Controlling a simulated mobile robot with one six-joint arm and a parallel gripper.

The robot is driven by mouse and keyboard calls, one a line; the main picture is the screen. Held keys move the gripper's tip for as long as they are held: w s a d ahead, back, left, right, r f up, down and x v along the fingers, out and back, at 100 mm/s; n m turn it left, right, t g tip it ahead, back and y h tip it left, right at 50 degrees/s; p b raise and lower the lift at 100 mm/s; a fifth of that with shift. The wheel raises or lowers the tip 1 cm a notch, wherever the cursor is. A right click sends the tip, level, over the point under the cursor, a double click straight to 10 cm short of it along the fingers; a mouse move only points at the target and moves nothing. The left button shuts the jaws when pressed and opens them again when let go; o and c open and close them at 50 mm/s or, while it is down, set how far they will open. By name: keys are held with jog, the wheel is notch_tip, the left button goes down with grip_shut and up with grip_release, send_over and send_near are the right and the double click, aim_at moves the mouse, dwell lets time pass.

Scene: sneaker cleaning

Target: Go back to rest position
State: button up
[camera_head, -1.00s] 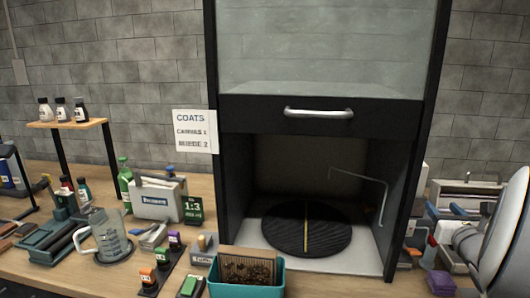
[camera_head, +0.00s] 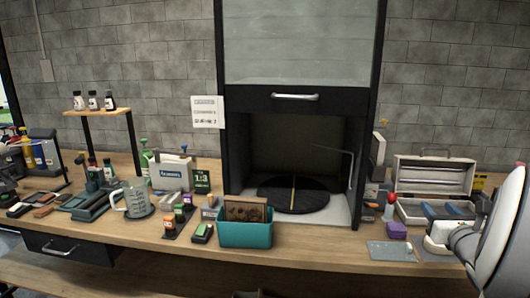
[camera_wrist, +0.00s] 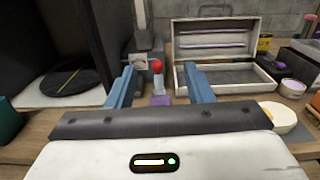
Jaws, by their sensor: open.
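My gripper (camera_wrist: 158,88) shows in the wrist view with its two blue-grey fingers spread apart and nothing between them. In the head view my gripper (camera_head: 447,215) is at the right, at the end of my white arm, in front of an open white case (camera_head: 435,177). The case also shows in the wrist view (camera_wrist: 222,45), beyond the right finger. A red-topped bottle (camera_wrist: 157,67) and a purple block (camera_wrist: 160,100) appear between the fingers in the wrist view, but they stand farther off on the bench.
A black booth (camera_head: 232,160) with a raised glass door and dark turntable (camera_head: 293,194) stands mid-bench. A teal bin (camera_head: 245,234), measuring jug (camera_head: 137,201), small bottles and a shelf (camera_head: 100,111) stand left. The bench front (camera_head: 300,240) right of the bin is clear.

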jog(key=s+a+n+g+y+p, duration=0.15)
jog(key=a+n+g+y, duration=0.3)
jog(key=a+n, duration=0.7)
jog(key=a+n+g+y+p, duration=0.25)
jog(key=a+n+y, duration=0.35)
jog(key=a, duration=1)
jog(key=s+a+f+n+g+p, duration=0.2)
jog(key=s+a+f+n+g, duration=0.1)
jog(key=s+a+n+g, duration=0.45)
jog(key=s+d+n+h+p, duration=0.2)
jog(key=s+n+h, duration=0.5)
jog(key=n, duration=0.6)
jog(key=shift+s+d+r+p, duration=0.3)
jog(key=shift+s+d, duration=0.15)
jog(key=shift+s, duration=0.8)
jog(key=shift+g, duration=0.25)
jog(key=shift+c, duration=0.4)
